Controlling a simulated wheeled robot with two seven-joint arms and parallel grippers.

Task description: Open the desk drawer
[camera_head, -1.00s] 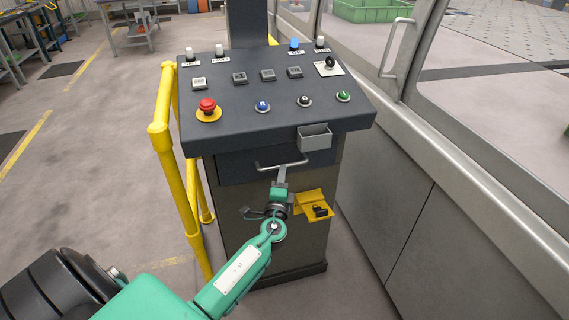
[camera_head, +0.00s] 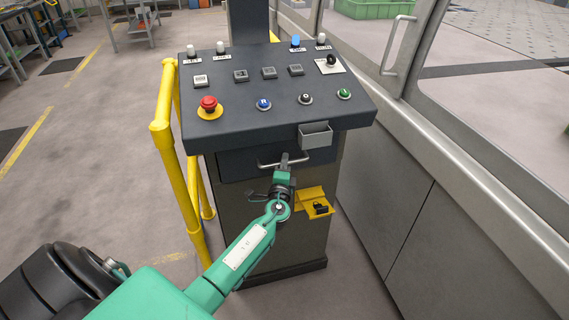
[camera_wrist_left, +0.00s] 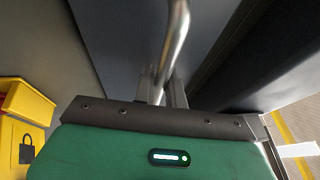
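The desk drawer (camera_head: 238,165) has a dark front under the sloped control panel and looks closed. Its metal bar handle (camera_head: 268,164) runs across the front; it also shows in the left wrist view as a bright bar (camera_wrist_left: 178,35). My left gripper (camera_head: 285,160) is at the middle of the handle. In the left wrist view its short fingers (camera_wrist_left: 162,92) lie on either side of the bar; whether they press on it is unclear. My right gripper is in neither view.
The control panel (camera_head: 285,125) overhangs the drawer, with a small grey box (camera_head: 315,136) at its front edge. A yellow lockout holder with a padlock (camera_head: 316,203) is below right. A yellow rail (camera_head: 165,150) stands left, the machine's grey wall (camera_head: 385,190) right.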

